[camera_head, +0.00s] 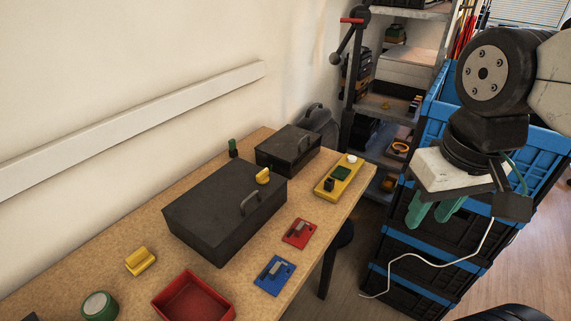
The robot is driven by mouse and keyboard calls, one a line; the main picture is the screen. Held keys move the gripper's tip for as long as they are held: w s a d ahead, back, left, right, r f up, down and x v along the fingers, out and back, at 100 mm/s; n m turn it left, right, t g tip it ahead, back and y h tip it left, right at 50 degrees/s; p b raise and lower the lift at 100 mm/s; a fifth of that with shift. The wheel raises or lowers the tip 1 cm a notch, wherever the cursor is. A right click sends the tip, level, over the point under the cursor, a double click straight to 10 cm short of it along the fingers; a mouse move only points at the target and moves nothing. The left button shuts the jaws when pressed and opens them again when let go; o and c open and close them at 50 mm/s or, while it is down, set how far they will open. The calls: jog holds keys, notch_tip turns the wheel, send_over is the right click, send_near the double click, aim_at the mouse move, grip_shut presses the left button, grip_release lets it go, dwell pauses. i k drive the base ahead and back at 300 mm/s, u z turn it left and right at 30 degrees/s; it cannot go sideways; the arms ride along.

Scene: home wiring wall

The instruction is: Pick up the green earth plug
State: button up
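A small upright piece with a green top and black base (233,147) stands on the workbench at its wall side, behind the large dark toolbox. It looks like the green earth plug, but it is too small to make out details. A flat green square piece (343,173) also sits on a yellow block (332,187) at the bench's right end. My gripper (434,212) has teal fingers pointing down. They are apart with nothing seen between them. It hangs right of the bench, in front of the blue-and-black crates, well away from both green pieces.
The large dark toolbox (215,218) and a smaller one (280,152) stand on the bench (232,262). Red (299,233) and blue (274,275) plates lie near its front edge. A red tray (193,298), green roll (99,306) and stacked crates (418,285) are nearby.

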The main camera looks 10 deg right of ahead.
aim_at(232, 145)
jog(key=u, duration=0.05)
jog(key=k, duration=0.5)
jog(key=z, duration=1.6)
jog(key=i, duration=1.35)
jog(key=u, duration=2.65)
jog(key=i, duration=0.45)
jog(key=u, duration=0.05)
